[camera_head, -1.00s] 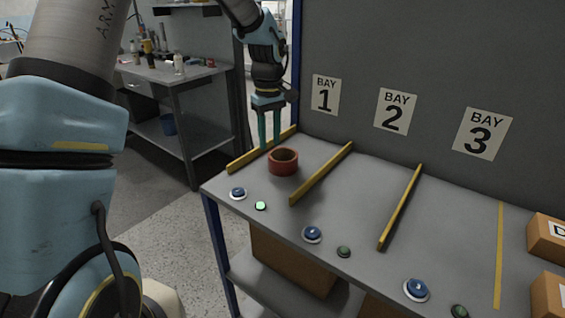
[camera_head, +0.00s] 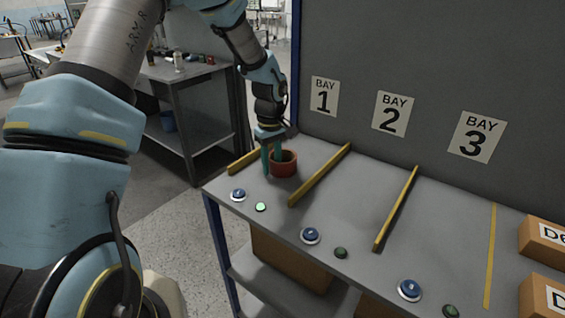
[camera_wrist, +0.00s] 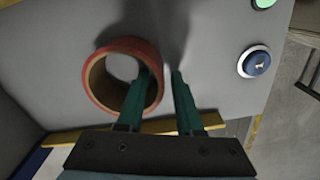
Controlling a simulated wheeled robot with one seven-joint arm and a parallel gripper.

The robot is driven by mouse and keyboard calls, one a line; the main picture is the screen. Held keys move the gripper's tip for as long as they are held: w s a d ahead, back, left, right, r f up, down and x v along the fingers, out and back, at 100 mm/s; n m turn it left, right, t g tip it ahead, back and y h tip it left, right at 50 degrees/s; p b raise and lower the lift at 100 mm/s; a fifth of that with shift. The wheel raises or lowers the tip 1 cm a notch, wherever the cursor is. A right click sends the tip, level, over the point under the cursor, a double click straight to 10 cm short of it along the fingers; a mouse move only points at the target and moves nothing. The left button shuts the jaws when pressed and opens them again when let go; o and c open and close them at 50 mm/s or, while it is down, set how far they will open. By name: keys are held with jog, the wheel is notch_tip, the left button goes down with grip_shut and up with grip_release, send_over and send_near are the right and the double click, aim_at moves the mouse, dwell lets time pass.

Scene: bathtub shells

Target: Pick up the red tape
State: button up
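The red tape (camera_head: 287,170) is a ring lying flat in the bay 1 lane of the grey bench, near the yellow divider on its right. It also shows in the wrist view (camera_wrist: 130,44). My gripper (camera_head: 271,165) points down at the tape's left side, its fingertips low at tape height. In the wrist view my gripper (camera_wrist: 160,73) is open. One green finger overlaps the ring's opening and the other is outside the ring, with a gap between them across the ring's wall. Whether either finger touches the tape cannot be told.
Yellow dividers (camera_head: 320,175) (camera_head: 397,208) separate the lanes. A blue button (camera_head: 238,195) and a lit green button (camera_head: 261,207) sit at the bench's front edge by bay 1. Cardboard boxes (camera_head: 545,240) stand at the right. The lanes of bays 2 and 3 look clear.

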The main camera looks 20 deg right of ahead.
grip_shut()
dwell(1.2)
